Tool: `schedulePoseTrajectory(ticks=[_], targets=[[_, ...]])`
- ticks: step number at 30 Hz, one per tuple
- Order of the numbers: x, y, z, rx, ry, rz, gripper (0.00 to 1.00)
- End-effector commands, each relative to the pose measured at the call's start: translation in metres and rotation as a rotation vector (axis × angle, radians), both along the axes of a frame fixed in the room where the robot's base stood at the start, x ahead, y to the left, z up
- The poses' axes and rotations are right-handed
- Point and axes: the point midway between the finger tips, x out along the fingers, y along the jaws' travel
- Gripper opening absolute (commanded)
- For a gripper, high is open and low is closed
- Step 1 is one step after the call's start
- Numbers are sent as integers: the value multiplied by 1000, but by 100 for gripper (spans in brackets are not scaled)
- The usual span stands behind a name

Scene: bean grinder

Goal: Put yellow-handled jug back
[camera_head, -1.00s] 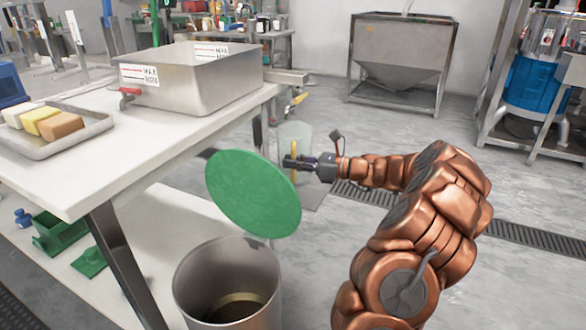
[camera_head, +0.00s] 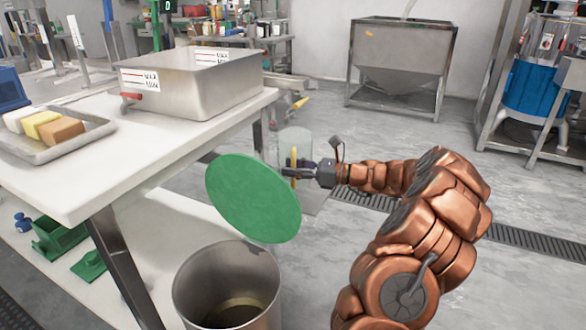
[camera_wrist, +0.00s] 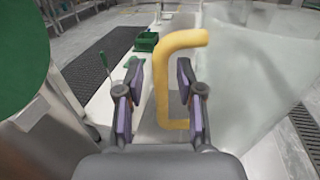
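The yellow-handled jug (camera_head: 303,145) is clear and pale, beyond the green disc and right of the table in the head view. In the wrist view its clear body (camera_wrist: 250,75) fills the right side. Its yellow handle (camera_wrist: 161,85) stands between the two fingers of my gripper (camera_head: 290,171). The fingers are apart, one on each side of the handle, with visible gaps. The jug looks upright. The disc hides part of its lower left, and I cannot tell what its base rests on.
A green round disc (camera_head: 252,198) stands tilted over an open metal bin (camera_head: 190,285), close left of my gripper. The white table (camera_head: 150,130) carries a steel tank (camera_head: 200,85) and a tray of blocks (camera_head: 55,150). Open floor lies to the right.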

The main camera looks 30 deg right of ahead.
Motion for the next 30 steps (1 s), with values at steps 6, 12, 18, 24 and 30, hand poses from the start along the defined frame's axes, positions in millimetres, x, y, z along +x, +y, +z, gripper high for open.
schedulePoseTrajectory(ticks=[6,12,18,24,30], targets=[[-14,-14,5,0,0,-4,37],[-43,-41,5,-1,2,-5,37],[-69,-64,5,1,1,-3,37],[-84,-78,4,-1,1,-2,37],[-89,-81,2,0,0,0,37]])
